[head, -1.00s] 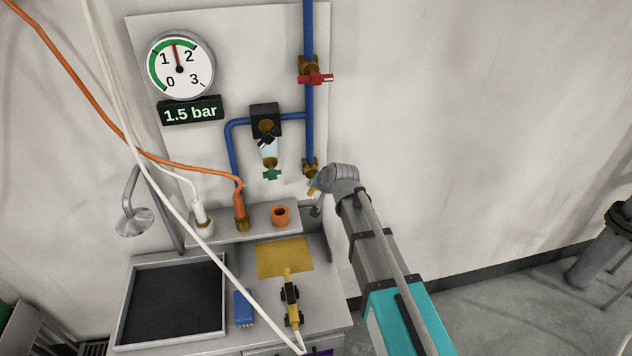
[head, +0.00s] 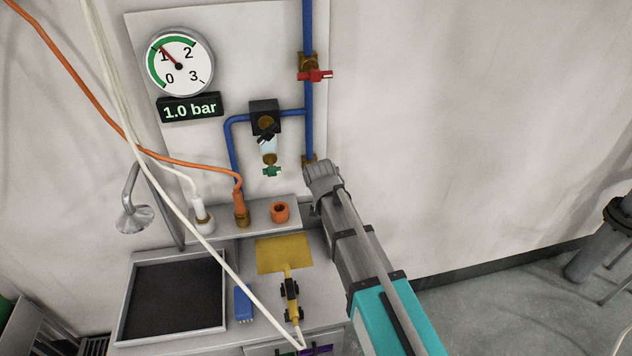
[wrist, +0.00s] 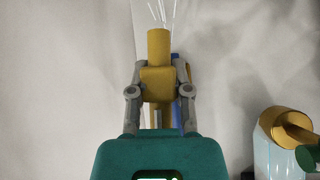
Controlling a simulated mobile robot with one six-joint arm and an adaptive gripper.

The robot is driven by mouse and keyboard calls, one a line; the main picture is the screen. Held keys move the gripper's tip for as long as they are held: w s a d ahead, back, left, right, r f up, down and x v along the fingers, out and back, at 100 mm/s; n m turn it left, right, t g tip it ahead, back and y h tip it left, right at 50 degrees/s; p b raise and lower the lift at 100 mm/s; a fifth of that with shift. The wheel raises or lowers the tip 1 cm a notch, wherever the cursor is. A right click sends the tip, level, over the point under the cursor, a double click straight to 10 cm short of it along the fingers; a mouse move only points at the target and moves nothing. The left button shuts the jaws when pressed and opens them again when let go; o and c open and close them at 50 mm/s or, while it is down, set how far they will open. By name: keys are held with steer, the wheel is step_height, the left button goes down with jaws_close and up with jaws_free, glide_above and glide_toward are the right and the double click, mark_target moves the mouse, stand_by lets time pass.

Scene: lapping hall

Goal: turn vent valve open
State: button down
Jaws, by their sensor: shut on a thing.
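The vent valve is a brass fitting (head: 309,160) at the lower end of the blue pipe, mostly hidden behind my wrist in the head view. In the wrist view the brass valve (wrist: 158,44) points up in the picture, between the fingers of my gripper (wrist: 158,82). The gripper is shut on it, one finger on each side. Pale thin streaks fan out from the valve's end. The pressure gauge (head: 179,64) has its needle near 1, and the display (head: 189,108) below reads 1.0 bar.
A red-handled valve (head: 316,75) sits higher on the blue pipe (head: 309,30). A filter unit with a green drain knob (head: 271,171) is left of the vent valve. The shelf below holds an orange ring (head: 280,212). The wall to the right is clear.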

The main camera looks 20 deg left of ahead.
steer(key=shift+s+d, duration=0.1)
steer(key=c, duration=0.5)
jaws_free()
steer(key=shift+c, duration=0.2)
